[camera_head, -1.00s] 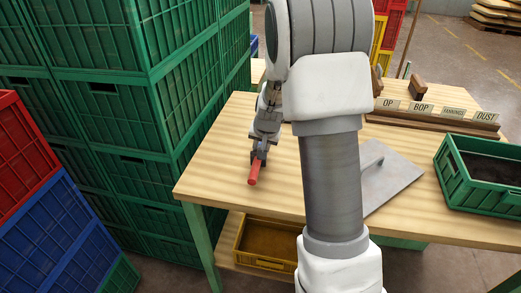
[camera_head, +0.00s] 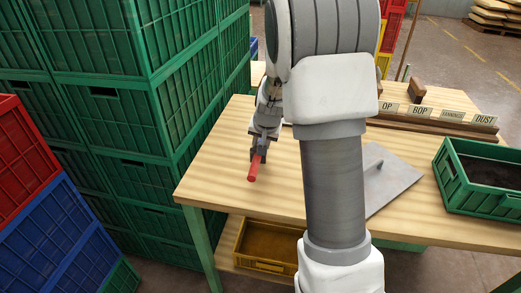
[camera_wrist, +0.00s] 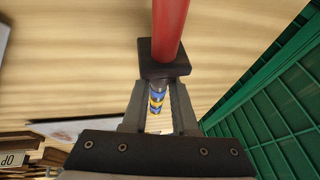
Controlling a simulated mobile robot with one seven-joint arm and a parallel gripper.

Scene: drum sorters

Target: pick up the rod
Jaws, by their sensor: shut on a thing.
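The red rod (camera_head: 254,168) is over the left part of the wooden table (camera_head: 225,165) in the head view. My gripper (camera_head: 258,152) is shut on it, with the rod's red end sticking out past the fingertips. In the wrist view the red rod (camera_wrist: 169,28) runs up out of the dark fingertips (camera_wrist: 164,64). A blue and yellow banded piece (camera_wrist: 157,98) shows between the fingers; I cannot tell whether it is part of the rod. The part of the rod inside the grip is hidden.
Stacked green crates (camera_head: 120,120) stand close along the table's left side. A flat grey plate with a handle (camera_head: 390,182) and a green bin (camera_head: 485,178) are to the right. A yellow tray (camera_head: 265,245) sits below the tabletop. Labelled wood blocks (camera_head: 430,110) line the back.

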